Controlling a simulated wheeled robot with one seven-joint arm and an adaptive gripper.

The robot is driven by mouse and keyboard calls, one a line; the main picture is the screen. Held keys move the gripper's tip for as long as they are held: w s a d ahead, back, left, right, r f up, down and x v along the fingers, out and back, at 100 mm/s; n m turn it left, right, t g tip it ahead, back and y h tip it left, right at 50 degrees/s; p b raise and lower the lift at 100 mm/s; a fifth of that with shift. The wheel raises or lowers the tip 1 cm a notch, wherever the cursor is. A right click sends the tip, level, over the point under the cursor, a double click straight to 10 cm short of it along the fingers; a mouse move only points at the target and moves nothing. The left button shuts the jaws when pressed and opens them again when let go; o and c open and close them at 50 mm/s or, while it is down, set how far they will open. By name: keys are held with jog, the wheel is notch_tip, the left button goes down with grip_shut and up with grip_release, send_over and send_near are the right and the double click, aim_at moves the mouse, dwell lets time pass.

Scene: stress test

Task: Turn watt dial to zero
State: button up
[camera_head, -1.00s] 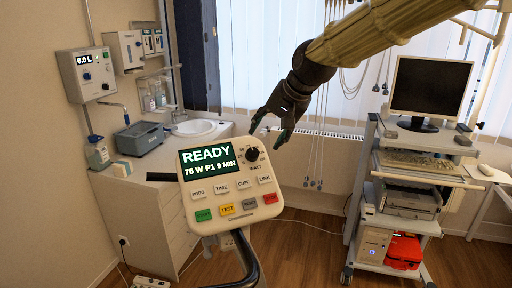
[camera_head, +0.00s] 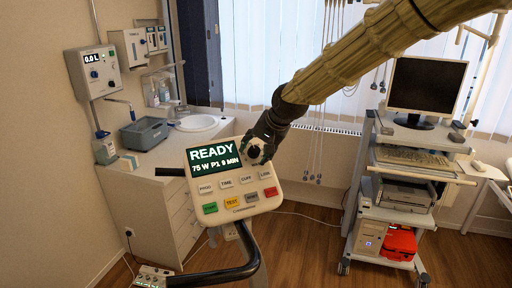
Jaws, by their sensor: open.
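The watt dial (camera_head: 256,152) is a round knob at the panel's upper right, right of the screen. My gripper (camera_head: 256,148) is open at the dial, with its fingers around or just over it. The fingers and wrist hide much of the dial and its scale; I cannot tell whether they touch it.
Coloured and white buttons (camera_head: 233,202) lie close below the dial. A dark handlebar (camera_head: 215,275) curves beneath the console. A cart (camera_head: 364,215) with a monitor (camera_head: 429,86) stands at right, and a counter with a sink (camera_head: 198,122) at left.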

jog(key=shift+s+r, duration=0.3)
jog(key=shift+s, duration=0.2)
jog(key=shift+s+r, duration=0.25)
jog(key=shift+s, duration=0.2)
jog(key=shift+w+f, duration=0.5)
jog(key=shift+w, duration=0.2)
jog(key=shift+w+f, duration=0.3)
jog(key=shift+w, duration=0.25)
jog(key=c, duration=0.6)
jog(key=shift+s, duration=0.1)
jog(key=c, duration=0.4)
jog(key=shift+s+r, duration=0.25)
jog(key=shift+s, duration=0.1)
jog(key=shift+w, duration=0.1)
